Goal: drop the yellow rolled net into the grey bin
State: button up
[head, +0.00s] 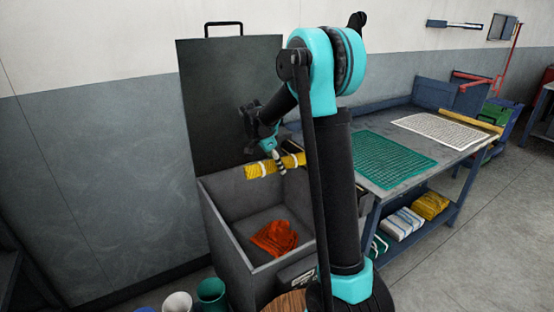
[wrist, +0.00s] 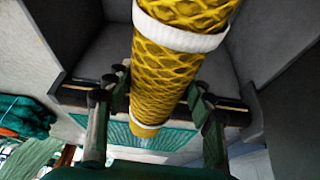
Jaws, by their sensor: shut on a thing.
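The yellow rolled net (head: 262,168) has white bands and is held level over the open grey bin, near its back. My gripper (head: 280,160) is shut on the roll. In the wrist view the yellow net (wrist: 165,70) runs between my gripper's fingers (wrist: 155,105). The grey bin (head: 230,222) stands open, its dark lid (head: 225,100) raised against the wall. An orange-red net (head: 275,238) lies on the bin's floor. My arm hides the bin's right side in the head view.
A workbench (head: 385,190) stands right of the bin, with a green net (head: 393,158) and a white net (head: 447,130) spread on top. Folded bundles lie on its lower shelf. Small containers, one green (head: 211,292), stand before the bin.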

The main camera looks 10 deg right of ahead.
jog(key=shift+f, duration=0.85)
jog(key=o, duration=1.7)
jog(key=shift+r, duration=0.1)
jog(key=v, duration=1.1)
jog(key=shift+a+r, duration=0.25)
jog(key=shift+r, duration=0.1)
